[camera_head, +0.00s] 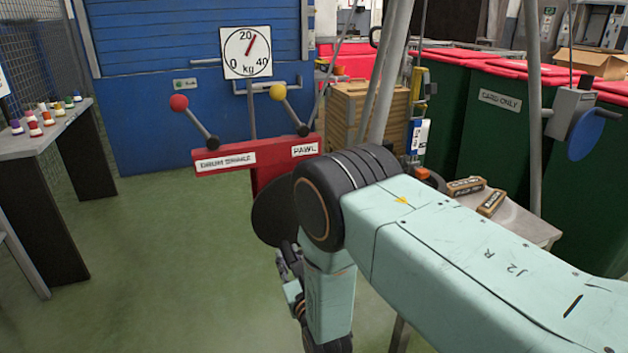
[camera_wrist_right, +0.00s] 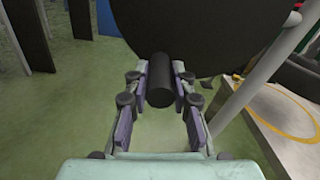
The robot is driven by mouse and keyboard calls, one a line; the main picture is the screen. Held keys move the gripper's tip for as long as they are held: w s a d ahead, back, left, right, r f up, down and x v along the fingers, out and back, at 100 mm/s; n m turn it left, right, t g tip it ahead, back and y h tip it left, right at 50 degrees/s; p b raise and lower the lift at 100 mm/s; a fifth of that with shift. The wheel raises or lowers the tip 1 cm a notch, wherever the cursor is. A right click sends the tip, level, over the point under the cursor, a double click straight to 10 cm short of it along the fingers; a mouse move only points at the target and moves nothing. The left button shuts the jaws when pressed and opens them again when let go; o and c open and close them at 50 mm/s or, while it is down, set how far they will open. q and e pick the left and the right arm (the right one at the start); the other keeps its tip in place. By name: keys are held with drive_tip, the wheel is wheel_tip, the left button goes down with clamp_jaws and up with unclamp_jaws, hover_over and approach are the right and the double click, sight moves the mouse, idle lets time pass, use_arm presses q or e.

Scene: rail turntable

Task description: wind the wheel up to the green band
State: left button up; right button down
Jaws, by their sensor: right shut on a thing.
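The wheel (camera_head: 272,212) is a dark disc below the red lever bar, partly hidden behind my right arm; it also fills the top of the right wrist view (camera_wrist_right: 215,35). A black cylindrical handle (camera_wrist_right: 160,92) sticks out from it towards my wrist. My right gripper (camera_wrist_right: 160,75) is shut on this handle, with a finger on each side. In the head view the gripper (camera_head: 284,264) is mostly hidden by my arm. A white dial (camera_head: 246,53) marked 0, 20, 40 kg has a red needle just right of 20. I cannot make out a green band. My left gripper is out of view.
Red-knobbed (camera_head: 179,103) and yellow-knobbed (camera_head: 278,91) levers lean up-left from the red bar (camera_head: 255,163), labelled for brake and pawl. A table (camera_head: 50,135) with small coloured items stands left. Labelled blocks (camera_head: 490,203) lie on a right-hand surface. Green floor (camera_head: 150,240) is clear.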

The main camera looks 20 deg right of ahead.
drive_tip(key=shift+w+a+r+p, duration=0.15)
drive_tip(key=shift+a+r+p, duration=0.9)
drive_tip(key=shift+a, duration=0.35)
drive_tip(key=shift+d+f, duration=0.25)
drive_tip(key=shift+f, duration=0.1)
drive_tip(key=c, duration=1.6)
unclamp_jaws()
drive_tip(key=shift+s, duration=0.2)
drive_tip(key=o, duration=0.5)
drive_tip(key=shift+w+d+f, duration=0.1)
drive_tip(key=shift+f, duration=0.1)
drive_tip(key=shift+o, duration=0.9)
drive_tip(key=shift+r, duration=0.1)
